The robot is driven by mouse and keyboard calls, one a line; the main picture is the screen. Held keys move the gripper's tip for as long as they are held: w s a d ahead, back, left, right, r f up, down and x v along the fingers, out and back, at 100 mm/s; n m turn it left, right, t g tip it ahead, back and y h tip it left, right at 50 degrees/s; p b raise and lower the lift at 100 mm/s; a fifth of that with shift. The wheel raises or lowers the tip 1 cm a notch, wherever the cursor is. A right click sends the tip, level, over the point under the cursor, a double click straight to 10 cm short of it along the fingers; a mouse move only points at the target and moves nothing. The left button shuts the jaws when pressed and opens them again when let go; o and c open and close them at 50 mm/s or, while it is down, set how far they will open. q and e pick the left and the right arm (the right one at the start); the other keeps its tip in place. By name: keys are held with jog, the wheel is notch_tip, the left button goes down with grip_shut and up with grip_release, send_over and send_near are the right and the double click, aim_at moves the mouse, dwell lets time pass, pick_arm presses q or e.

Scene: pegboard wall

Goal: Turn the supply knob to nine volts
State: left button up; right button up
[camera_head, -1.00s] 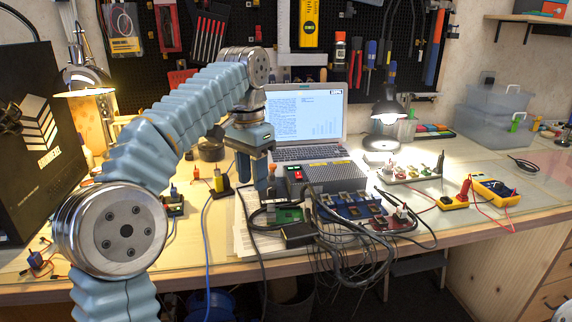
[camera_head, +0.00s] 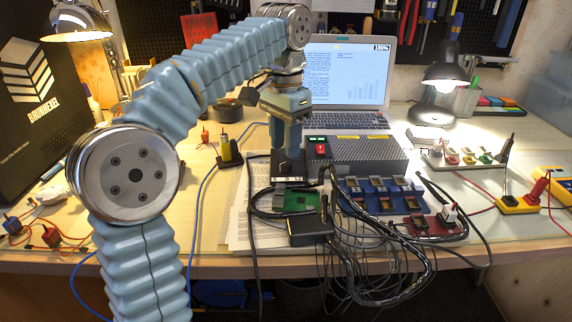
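The likely supply is a grey ribbed box (camera_head: 365,152) with a red switch on its left end, on the bench in front of the laptop. I cannot make out a knob or its setting; the left end is partly hidden by my gripper. My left gripper (camera_head: 288,152) points down just left of the red switch (camera_head: 320,149), over a small dark block (camera_head: 289,170). Its blue fingers overlap the block in the picture; I cannot tell whether they touch it or how far apart they are. My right gripper is not in view.
A laptop (camera_head: 350,75) stands behind the box. Circuit boards (camera_head: 380,195) and a tangle of black cables (camera_head: 375,270) lie in front. A lit lamp (camera_head: 445,75) and a yellow meter (camera_head: 555,182) are at right. Paper (camera_head: 238,215) lies at left of the boards.

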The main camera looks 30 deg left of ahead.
aim_at(285, 162)
pick_arm(q)
notch_tip(285, 162, down, 4)
jog(key=shift+f+b, duration=0.1)
jog(key=shift+b, duration=0.3)
grip_shut()
